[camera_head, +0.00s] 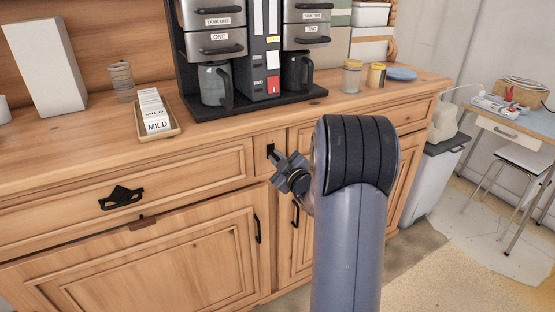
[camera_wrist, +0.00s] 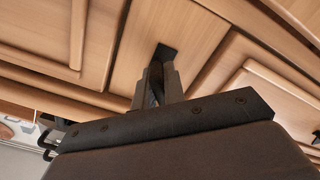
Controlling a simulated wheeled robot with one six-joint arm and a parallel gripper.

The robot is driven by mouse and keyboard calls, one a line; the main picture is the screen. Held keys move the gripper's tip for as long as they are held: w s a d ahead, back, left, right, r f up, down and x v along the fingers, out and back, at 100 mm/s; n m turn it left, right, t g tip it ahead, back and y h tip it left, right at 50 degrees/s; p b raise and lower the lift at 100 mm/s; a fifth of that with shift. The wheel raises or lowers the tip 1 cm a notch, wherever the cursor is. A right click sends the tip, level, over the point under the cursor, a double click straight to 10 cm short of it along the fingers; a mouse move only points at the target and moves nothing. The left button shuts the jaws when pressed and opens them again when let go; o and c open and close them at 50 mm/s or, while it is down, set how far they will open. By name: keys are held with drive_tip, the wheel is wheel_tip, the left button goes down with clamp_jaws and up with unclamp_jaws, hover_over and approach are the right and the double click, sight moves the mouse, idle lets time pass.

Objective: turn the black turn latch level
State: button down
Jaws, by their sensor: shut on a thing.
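The black turn latch (camera_head: 270,149) is on the wooden front of the dresser, between the left drawer and the right one, just below the top. My gripper (camera_head: 277,157) reaches it from the lower right and is shut on it. In the wrist view, the dark plate of the latch (camera_wrist: 167,51) shows just beyond the tips of my gripper (camera_wrist: 158,70). The fingers hide most of the latch's handle, so I cannot tell its exact angle.
The dresser top (camera_head: 215,132) holds a coffee machine (camera_head: 260,45), a tray of MILD packets (camera_head: 172,128), two small jars (camera_head: 352,77) and a blue plate (camera_head: 401,73). Black handles (camera_head: 121,198) stick out from the dresser front. A grey bin (camera_head: 436,175) stands at its right.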

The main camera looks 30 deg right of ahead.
drive_tip(key=shift+f, duration=0.15)
drive_tip(key=n+b, duration=0.1)
drive_tip(key=b, duration=0.2)
drive_tip(key=n+b, duration=0.2)
drive_tip(key=b, duration=0.1)
drive_tip(key=shift+f, duration=0.25)
drive_tip(key=n+b, duration=0.4)
drive_tip(key=b, duration=0.1)
drive_tip(key=shift+r+b, duration=0.15)
drive_tip(key=shift+b, duration=0.2)
drive_tip(key=shift+r+n+b, duration=0.15)
drive_tip(key=shift+n+b, duration=0.9)
drive_tip(key=shift+n, duration=0.25)
drive_tip(key=c, duration=1.5)
unclamp_jaws()
drive_tip(key=shift+r, duration=0.1)
